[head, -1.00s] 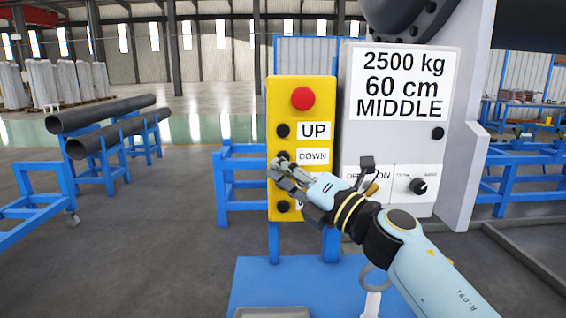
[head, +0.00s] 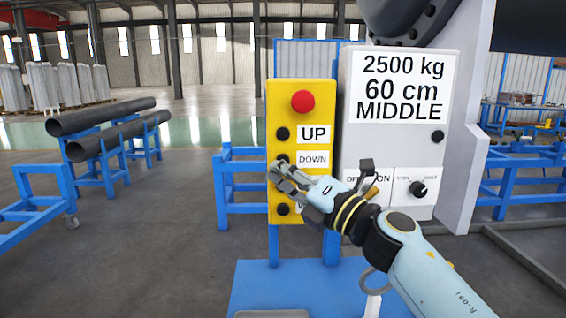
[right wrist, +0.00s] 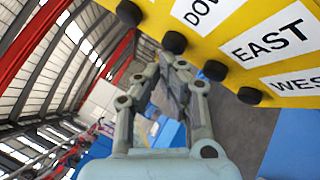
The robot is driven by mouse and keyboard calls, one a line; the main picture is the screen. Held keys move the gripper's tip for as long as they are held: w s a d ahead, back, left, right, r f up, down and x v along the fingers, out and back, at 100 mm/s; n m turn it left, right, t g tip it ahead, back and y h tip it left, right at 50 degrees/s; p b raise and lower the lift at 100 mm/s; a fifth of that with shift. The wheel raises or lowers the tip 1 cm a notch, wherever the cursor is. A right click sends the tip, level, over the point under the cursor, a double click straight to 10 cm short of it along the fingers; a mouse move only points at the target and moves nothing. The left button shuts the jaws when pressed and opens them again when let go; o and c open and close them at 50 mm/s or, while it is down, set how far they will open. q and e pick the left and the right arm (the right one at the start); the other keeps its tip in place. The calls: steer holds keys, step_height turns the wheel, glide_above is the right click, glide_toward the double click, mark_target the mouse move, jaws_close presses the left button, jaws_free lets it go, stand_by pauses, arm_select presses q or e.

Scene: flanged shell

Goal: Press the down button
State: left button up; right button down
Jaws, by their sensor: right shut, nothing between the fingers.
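The yellow button panel (head: 274,100) stands upright ahead, with a red button (head: 303,100) on top and black buttons in a column below. The black down button (head: 283,158) is beside the DOWN label (head: 313,158); it also shows in the right wrist view (right wrist: 174,42). My right gripper (head: 276,172) is shut and empty, its fingertips just below the down button in the head view. In the right wrist view its fingertips (right wrist: 174,62) are close to that button; I cannot tell whether they touch. The lower buttons are partly hidden by the gripper. My left gripper is out of view.
The black up button (head: 283,134) is directly above the down button. A grey box (head: 350,130) with a weight sign, a switch and a knob (head: 418,189) is right of the panel. Blue stands with dark pipes (head: 105,115) are at the left. Open floor lies between.

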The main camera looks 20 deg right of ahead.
stand_by(0.4)
steer(key=shift+w+d, duration=0.1)
steer(key=shift+w, duration=0.35)
steer(key=shift+w+d+r, duration=0.1)
steer(key=shift+w+d, duration=0.1)
steer(key=shift+w, duration=0.4)
stand_by(1.0)
steer(key=shift+s+a+f, duration=0.1)
steer(key=shift+s, duration=0.4)
steer(key=shift+s+a+f, duration=0.1)
steer(key=shift+s, duration=0.35)
